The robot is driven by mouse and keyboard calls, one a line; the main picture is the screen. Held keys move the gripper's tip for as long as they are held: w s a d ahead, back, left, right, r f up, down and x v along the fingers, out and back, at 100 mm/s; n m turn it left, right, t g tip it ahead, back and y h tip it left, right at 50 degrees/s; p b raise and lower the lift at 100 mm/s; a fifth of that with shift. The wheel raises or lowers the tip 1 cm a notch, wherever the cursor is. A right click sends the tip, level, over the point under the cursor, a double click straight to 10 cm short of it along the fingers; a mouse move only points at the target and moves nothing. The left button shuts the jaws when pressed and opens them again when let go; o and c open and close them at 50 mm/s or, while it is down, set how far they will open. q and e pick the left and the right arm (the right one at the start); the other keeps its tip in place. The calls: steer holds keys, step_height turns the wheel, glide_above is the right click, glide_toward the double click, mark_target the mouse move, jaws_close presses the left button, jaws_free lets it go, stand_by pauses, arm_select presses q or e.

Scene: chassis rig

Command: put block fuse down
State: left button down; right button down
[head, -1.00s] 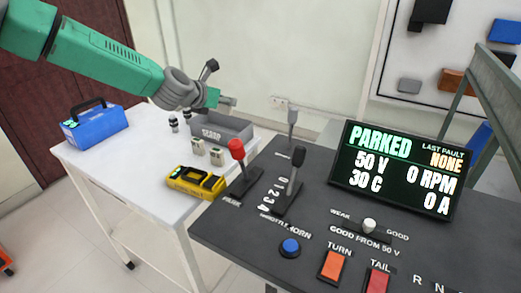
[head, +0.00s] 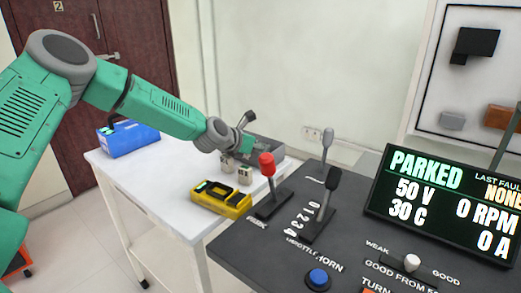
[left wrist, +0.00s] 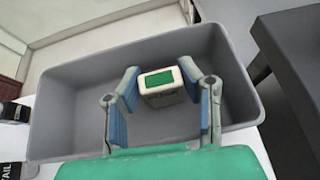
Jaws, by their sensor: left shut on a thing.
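My left gripper (head: 245,143) is over the grey bin (head: 272,149) on the white table. In the left wrist view, the gripper's blue-grey fingers (left wrist: 159,70) are shut on the block fuse (left wrist: 163,87), a pale block with a green top. The block fuse is within the outline of the bin (left wrist: 70,92); I cannot tell whether it touches the floor. The arm and gripper hide it in the head view. My right gripper is not in view.
Two small pale blocks (head: 245,175) and a yellow device (head: 221,199) stand on the white table (head: 165,180) before the bin. A blue case (head: 133,138) is at its far left. The dark console (head: 270,245) with upright levers stands close on the right.

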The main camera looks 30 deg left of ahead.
arm_select(q)
steer(key=shift+a+f, duration=0.1)
steer(key=shift+a, duration=0.2)
steer(key=c, duration=1.1)
jaws_free()
steer(key=shift+d, duration=0.1)
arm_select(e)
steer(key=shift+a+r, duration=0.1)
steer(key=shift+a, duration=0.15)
arm_select(q)
steer(key=shift+d, duration=0.2)
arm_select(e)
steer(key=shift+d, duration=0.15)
arm_select(q)
steer(key=shift+s+r, duration=0.2)
steer(key=shift+r, duration=0.05)
steer(key=p+v, duration=0.3)
steer(key=v, duration=0.8)
steer(key=shift+s+p, duration=0.25)
steer(key=shift+p, duration=0.1)
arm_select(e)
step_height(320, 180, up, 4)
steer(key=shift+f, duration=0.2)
arm_select(q)
steer(key=shift+a, duration=0.15)
